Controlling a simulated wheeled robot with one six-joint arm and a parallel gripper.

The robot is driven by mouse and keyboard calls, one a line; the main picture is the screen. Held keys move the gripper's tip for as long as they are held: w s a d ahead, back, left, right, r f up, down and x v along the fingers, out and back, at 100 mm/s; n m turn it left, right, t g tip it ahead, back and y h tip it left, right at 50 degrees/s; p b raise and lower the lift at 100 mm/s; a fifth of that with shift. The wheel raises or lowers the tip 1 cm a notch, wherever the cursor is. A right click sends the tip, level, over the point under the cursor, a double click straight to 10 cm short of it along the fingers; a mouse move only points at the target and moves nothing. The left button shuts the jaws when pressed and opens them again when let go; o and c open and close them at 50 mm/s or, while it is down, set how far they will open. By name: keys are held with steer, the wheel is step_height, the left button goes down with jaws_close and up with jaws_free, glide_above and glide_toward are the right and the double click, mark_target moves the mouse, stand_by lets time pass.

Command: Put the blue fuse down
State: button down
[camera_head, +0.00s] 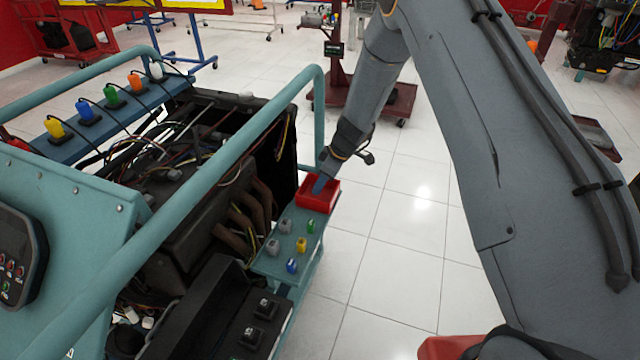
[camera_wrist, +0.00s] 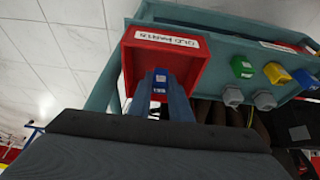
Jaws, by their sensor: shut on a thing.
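A blue fuse (camera_wrist: 159,84) is between the fingertips of my gripper (camera_wrist: 162,92) in the wrist view. The fingers are shut on it. The fuse is in front of the inside of a red box (camera_wrist: 195,62) with a white label that seems to read OLD PARTS. In the head view my gripper (camera_head: 321,184) reaches down into the red box (camera_head: 317,203) at the end of a teal shelf. The held fuse is hidden there, and I cannot tell whether it touches the box floor.
The teal shelf (camera_head: 267,266) also bears a green fuse (camera_head: 311,227), a yellow fuse (camera_head: 301,244), another blue fuse (camera_head: 291,266) and grey pieces (camera_head: 285,226). A teal frame rail (camera_head: 235,160) and the engine (camera_head: 185,190) stand to the left. Clear floor lies to the right.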

steer(key=shift+f, duration=0.1)
steer(key=shift+f+b, duration=0.3)
steer(key=shift+b, duration=0.2)
steer(key=shift+f+b, duration=0.25)
steer(key=shift+b, duration=0.05)
steer(key=c, duration=1.6)
jaws_free()
steer(key=shift+c, duration=0.2)
steer(key=shift+r, duration=0.15)
